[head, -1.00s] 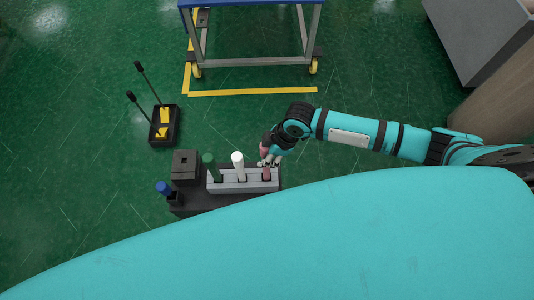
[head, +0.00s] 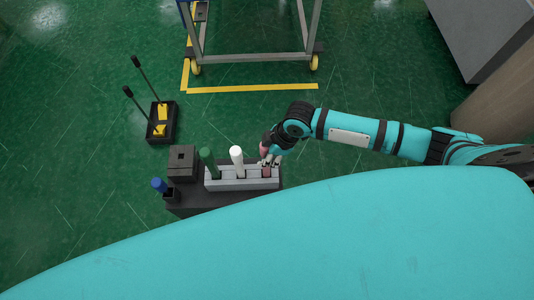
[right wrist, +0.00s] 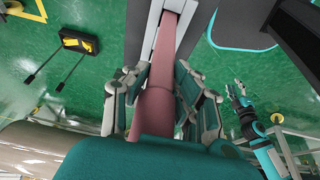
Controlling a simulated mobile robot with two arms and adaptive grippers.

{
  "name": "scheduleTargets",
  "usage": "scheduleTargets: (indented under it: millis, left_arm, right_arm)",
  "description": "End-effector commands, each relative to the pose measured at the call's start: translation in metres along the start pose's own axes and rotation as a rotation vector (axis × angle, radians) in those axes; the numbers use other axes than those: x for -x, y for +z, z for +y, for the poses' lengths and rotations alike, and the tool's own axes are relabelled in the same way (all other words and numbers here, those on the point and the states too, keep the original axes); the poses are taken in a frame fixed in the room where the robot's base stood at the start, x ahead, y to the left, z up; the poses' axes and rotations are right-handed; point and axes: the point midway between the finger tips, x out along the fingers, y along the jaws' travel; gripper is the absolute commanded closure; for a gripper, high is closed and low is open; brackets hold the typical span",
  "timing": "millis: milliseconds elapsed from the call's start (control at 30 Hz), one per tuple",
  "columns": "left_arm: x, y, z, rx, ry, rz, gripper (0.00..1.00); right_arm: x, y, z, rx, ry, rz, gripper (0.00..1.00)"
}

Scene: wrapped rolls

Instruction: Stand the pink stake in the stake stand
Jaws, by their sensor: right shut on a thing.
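The grey stake stand (head: 240,184) sits on a dark base, with a green stake (head: 207,158) and a white stake (head: 237,157) upright in it. My right gripper (head: 272,159) is over the stand's right end, shut on the pink stake (right wrist: 162,70). In the right wrist view the stake runs between the fingers (right wrist: 158,90), its far end between grey walls of the stand (right wrist: 152,22). Fingers partly hide it in the head view; I cannot tell how deep it sits. My left gripper (right wrist: 236,90) appears small in the right wrist view; its finger opening is unclear.
A blue piece (head: 159,184) stands in a small dark holder left of the stand, near a dark block (head: 183,161). A black tray (head: 162,122) with yellow pieces and two black rods lies on the green floor. A wheeled cart (head: 255,58) stands beyond.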

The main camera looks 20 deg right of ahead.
Motion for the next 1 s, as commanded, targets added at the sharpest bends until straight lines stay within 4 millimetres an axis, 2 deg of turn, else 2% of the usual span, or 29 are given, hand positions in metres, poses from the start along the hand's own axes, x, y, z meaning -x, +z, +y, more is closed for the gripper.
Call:
scheduleTargets:
  millis: [1000]
  left_arm:
    - [-0.01,0.003,0.0,0.0,-0.001,-0.003,0.66]
  right_arm:
    - [-0.02,0.007,0.0,0.001,0.0,0.001,1.0]
